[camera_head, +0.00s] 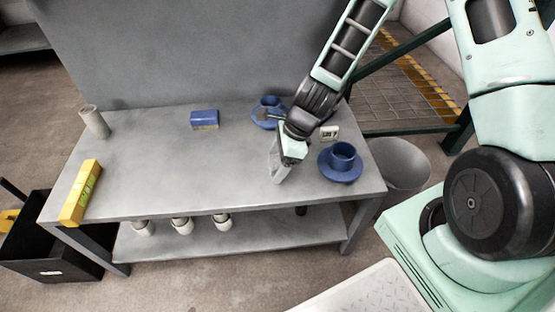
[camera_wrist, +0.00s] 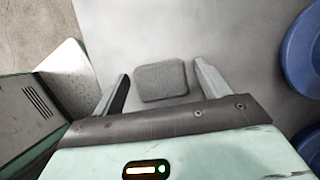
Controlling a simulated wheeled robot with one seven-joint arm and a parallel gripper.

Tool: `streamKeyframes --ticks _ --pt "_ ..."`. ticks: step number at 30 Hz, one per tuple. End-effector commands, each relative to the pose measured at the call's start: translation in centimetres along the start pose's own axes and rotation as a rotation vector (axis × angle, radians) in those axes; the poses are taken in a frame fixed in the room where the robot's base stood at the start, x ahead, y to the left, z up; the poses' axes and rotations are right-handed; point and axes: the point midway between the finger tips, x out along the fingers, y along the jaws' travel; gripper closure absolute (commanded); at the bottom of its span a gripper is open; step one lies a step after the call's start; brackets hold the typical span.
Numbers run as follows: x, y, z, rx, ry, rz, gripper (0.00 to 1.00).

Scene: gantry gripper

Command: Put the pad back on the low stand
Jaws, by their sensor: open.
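A dark grey, rounded square pad (camera_wrist: 161,82) lies on the grey surface in the wrist view. It sits between the two spread fingers of my gripper (camera_wrist: 162,74), with a gap on each side. In the head view my gripper (camera_head: 277,172) points down over the right part of the table, and the pad cannot be made out there. I cannot pick out the low stand for certain in either view.
The grey table (camera_head: 150,170) carries a blue block (camera_head: 204,119), a grey cylinder (camera_head: 94,122), a yellow level (camera_head: 81,193), a white device (camera_head: 329,132) and blue cups on saucers (camera_head: 341,163). White cups stand on the lower shelf. The table's middle is clear.

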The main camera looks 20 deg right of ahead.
Motion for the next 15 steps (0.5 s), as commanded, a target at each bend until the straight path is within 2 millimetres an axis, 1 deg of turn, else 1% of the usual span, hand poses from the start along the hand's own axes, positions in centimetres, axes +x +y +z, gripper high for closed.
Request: streamKeyframes --ticks 5,12,15 --pt "-2.6 -0.1 0.1 0.000 0.001 -0.004 0.24" --pt "-7.8 -0.1 0.2 0.000 0.001 -0.004 0.24" --pt "-9.6 -0.1 0.2 0.000 0.001 -0.005 0.24"
